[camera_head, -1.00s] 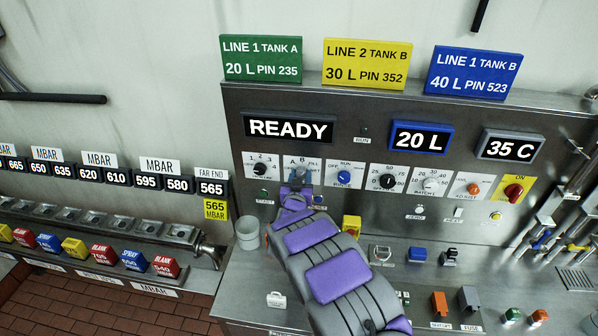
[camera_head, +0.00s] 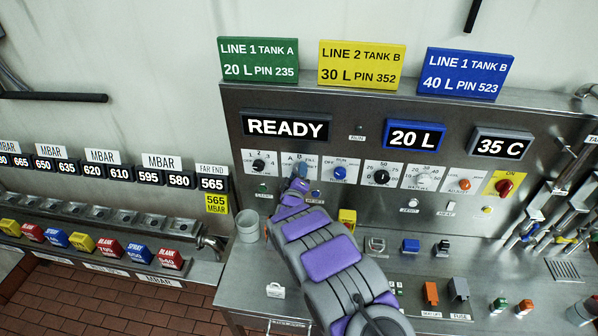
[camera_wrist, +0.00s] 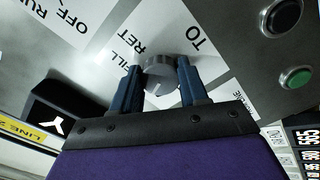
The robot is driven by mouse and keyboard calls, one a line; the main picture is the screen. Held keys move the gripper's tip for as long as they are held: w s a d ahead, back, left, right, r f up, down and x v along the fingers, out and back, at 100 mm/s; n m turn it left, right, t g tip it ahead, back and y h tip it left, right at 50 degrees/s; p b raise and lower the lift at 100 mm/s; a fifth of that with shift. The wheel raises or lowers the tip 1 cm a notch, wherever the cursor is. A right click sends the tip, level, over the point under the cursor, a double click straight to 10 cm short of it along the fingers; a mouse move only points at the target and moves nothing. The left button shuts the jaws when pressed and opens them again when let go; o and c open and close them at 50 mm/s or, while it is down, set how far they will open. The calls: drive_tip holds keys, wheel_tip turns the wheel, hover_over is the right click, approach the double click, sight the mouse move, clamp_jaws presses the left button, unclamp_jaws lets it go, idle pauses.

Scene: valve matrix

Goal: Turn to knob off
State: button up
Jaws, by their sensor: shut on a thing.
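My gripper (camera_head: 302,170) reaches the white plate marked A, B and FILL on the steel panel. In the wrist view, my gripper (camera_wrist: 160,66) is shut on a round grey knob (camera_wrist: 159,77), one dark blue finger on each side. The words FILL, RET and TO show around it. In the head view the gripper mostly hides this knob. Just right of it is the blue knob (camera_head: 339,173) on a plate marked OFF and RUN, apart from my gripper. A red knob (camera_head: 504,187) on a yellow plate marked ON sits at the right end of the row.
A black knob (camera_head: 258,165) is left of my gripper; black, grey and orange knobs are further right. The display reads READY (camera_head: 286,126). Small buttons sit below the knobs.

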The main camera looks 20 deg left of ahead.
drive_tip(key=shift+s+a+f+n+p, duration=0.15)
drive_tip(key=shift+n+p, duration=0.4)
drive_tip(key=shift+n, duration=3.05)
drive_tip(key=shift+s+a+r+n+p, duration=0.1)
drive_tip(key=shift+n+p, duration=0.4)
drive_tip(key=shift+n, duration=3.1)
drive_tip(key=shift+f, duration=0.2)
drive_tip(key=o, duration=1.1)
drive_tip(key=shift+a, duration=0.25)
drive_tip(key=shift+c, duration=0.2)
drive_tip(key=shift+w, duration=0.1)
drive_tip(key=shift+d+r, duration=0.1)
drive_tip(key=shift+d, duration=0.05)
